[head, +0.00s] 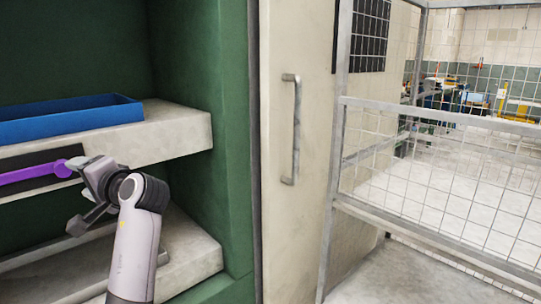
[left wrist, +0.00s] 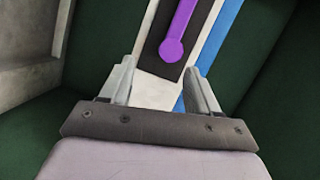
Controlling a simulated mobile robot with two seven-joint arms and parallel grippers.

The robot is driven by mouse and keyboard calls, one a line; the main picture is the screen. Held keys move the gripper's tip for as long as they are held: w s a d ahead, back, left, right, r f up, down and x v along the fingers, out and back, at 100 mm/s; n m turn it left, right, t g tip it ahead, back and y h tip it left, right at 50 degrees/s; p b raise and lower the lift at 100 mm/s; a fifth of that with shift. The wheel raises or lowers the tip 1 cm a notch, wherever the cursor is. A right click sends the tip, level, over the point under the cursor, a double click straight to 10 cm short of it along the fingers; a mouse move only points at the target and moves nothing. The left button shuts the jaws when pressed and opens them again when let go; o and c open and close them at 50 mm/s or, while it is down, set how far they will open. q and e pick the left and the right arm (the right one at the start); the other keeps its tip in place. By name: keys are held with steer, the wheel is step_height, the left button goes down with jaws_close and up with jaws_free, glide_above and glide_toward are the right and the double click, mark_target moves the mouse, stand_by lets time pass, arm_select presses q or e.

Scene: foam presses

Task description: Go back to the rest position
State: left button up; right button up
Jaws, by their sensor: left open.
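My left gripper (head: 76,193) is inside the green press at the left of the head view. Its fingers are apart and nothing is between them. A purple bar with a round end (head: 35,173) lies along a black strip on the front of the upper pale block, close to the upper finger. In the left wrist view the purple bar (left wrist: 179,30) shows just beyond the gap between the open fingertips (left wrist: 160,68). I cannot tell whether a finger touches it. My right gripper is not in view.
A blue tray (head: 70,120) sits on the upper pale block (head: 175,133). A lower pale block (head: 190,250) is beneath. The press's green side wall (head: 232,130) stands right of my arm, then a pale panel with a handle (head: 290,130) and a wire mesh fence (head: 440,170).

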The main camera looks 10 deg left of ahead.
arm_select(q)
steer(key=s+d+f+m+t+h+p, duration=0.1)
steer(key=d+f+m+t+h+p, duration=0.3)
steer(key=f, duration=0.7)
steer(key=s+d+f+m+t+h+p, duration=0.15)
steer(key=d+f+h, duration=0.4)
steer(key=f, duration=0.55)
steer(key=s+d+f+n+h+p, duration=0.2)
steer(key=s+d+f+h, duration=0.2)
steer(key=s, duration=0.7)
steer(key=s+d+f+n+h+p, duration=0.2)
steer(key=s+d+f, duration=0.4)
steer(key=s+d, duration=0.3)
steer(key=shift+s+d+f+n+g+h, duration=0.2)
steer(key=shift+s+n+g+h, duration=0.25)
steer(key=shift+s+h, duration=0.8)
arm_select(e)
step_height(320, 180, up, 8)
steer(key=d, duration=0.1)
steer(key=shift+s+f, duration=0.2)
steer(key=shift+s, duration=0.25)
arm_select(q)
steer(key=shift+w+a, duration=0.1)
steer(key=c, duration=0.3)
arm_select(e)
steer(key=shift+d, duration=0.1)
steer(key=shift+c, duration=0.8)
arm_select(q)
steer(key=shift+c, duration=0.2)
